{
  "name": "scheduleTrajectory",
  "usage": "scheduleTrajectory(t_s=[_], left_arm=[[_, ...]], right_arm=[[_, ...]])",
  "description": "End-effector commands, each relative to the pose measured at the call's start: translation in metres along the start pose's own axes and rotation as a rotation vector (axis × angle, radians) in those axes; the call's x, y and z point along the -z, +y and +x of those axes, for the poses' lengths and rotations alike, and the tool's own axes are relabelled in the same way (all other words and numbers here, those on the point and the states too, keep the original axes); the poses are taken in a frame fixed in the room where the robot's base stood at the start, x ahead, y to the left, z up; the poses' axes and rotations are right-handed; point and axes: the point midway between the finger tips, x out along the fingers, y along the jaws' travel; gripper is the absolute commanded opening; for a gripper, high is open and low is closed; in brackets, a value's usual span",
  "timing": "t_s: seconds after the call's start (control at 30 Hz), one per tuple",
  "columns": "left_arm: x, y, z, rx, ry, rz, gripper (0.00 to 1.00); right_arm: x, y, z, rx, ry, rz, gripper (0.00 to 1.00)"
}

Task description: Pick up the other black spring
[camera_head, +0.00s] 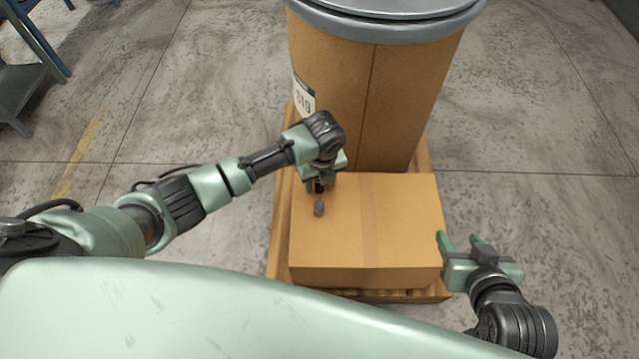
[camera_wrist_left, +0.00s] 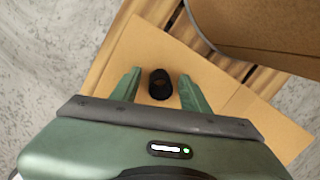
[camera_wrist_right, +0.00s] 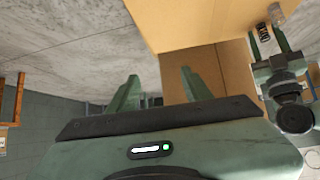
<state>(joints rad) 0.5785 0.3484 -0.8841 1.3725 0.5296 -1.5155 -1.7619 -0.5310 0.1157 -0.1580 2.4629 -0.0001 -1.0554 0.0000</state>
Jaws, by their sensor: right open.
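A black spring (camera_wrist_left: 160,84) is between the fingers of my left gripper (camera_wrist_left: 160,80) in the left wrist view. Gaps show on both sides, so the jaws are open around it. In the head view my left gripper (camera_head: 320,186) points down over the left part of the cardboard box (camera_head: 405,225); the black spring is mostly hidden there. My right gripper (camera_head: 459,241) is open and empty beside the box's right edge.
A tall brown drum (camera_head: 390,100) with a grey metal rim stands right behind the box, close to my left wrist. Box and drum rest on a wooden pallet (camera_head: 277,240). A blue metal frame (camera_head: 35,40) is far left. Floor on both sides is clear.

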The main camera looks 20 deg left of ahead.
Motion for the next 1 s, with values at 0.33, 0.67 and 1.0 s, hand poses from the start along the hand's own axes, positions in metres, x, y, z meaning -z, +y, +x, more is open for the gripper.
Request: scheduleTrajectory(t_s=[0.33,0.67,1.0], left_arm=[[0.000,0.000,0.000,0.000,0.000,0.000,0.00],[-0.001,0.000,-0.008,0.001,-0.001,0.000,0.00],[-0.007,-0.001,-0.054,0.003,-0.002,0.000,0.00]], right_arm=[[0.000,0.000,0.000,-0.001,0.000,0.000,0.50],[-0.013,0.001,-0.004,-0.003,-0.066,0.001,0.50],[-0.087,0.011,-0.042,-0.024,-0.435,0.011,0.50]])
